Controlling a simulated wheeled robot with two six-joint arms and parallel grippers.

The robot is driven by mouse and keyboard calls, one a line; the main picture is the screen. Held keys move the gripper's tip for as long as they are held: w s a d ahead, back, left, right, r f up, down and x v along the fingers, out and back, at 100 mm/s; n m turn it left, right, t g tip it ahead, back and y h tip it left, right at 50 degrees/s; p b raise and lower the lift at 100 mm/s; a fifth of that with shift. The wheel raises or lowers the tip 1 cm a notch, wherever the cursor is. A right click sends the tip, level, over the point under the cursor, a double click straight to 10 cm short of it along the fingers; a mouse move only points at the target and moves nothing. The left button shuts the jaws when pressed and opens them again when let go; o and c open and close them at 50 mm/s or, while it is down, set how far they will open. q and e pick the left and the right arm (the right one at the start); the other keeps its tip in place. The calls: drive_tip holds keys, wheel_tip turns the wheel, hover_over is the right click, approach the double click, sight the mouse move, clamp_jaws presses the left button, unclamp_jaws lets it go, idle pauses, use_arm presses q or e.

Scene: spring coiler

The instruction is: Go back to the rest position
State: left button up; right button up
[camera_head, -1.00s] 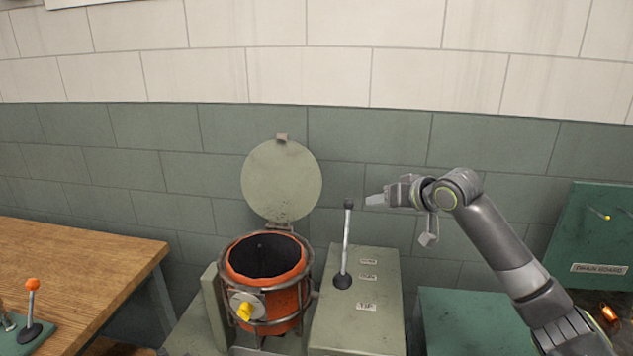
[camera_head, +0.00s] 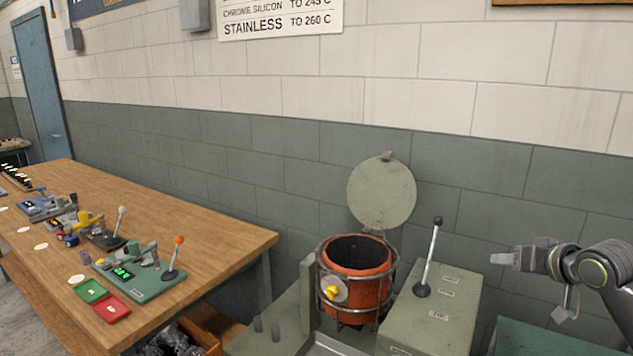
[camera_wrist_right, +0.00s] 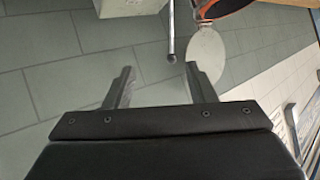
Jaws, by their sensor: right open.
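My right gripper (camera_head: 503,258) is at the right side of the head view, its jaws pointing left. It is in the air to the right of the lever (camera_head: 430,252) on the grey-green box (camera_head: 432,318), apart from it. In the right wrist view the two fingers (camera_wrist_right: 160,85) are spread with nothing between them. The lever's rod (camera_wrist_right: 171,40) and the round lid (camera_wrist_right: 206,55) show beyond the fingertips. My left gripper is not in view.
An orange pot (camera_head: 358,290) stands in a metal frame with its round lid (camera_head: 381,193) raised behind it. A wooden bench (camera_head: 215,237) on the left carries a green device (camera_head: 140,282) with an orange-knobbed lever and several small tools. The tiled wall is behind.

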drive_tip(key=s+a+f+n+g+h, duration=0.15)
drive_tip(key=s+a+f, duration=0.25)
drive_tip(key=s+f, duration=0.6)
drive_tip(key=s+a+f+g, duration=0.3)
drive_tip(key=s+f, duration=0.3)
drive_tip(key=f, duration=0.8)
drive_tip(key=s+a+f+g+h, duration=0.1)
drive_tip(key=s+a+f+g, duration=0.15)
drive_tip(key=s, duration=0.95)
drive_tip(key=s+a+f+g+h, duration=0.1)
drive_tip(key=s+f, duration=0.2)
drive_tip(key=s, duration=0.9)
wheel_tip(320, 180, down, 25)
drive_tip(key=d+g, duration=0.1)
drive_tip(key=d, duration=0.1)
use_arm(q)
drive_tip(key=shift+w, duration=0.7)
use_arm(e)
drive_tip(key=s+a+f+g, duration=0.1)
drive_tip(key=s+f, duration=1.3)
drive_tip(key=f, duration=0.1)
drive_tip(key=shift+s+f+m, duration=0.3)
drive_tip(key=shift+m, duration=0.05)
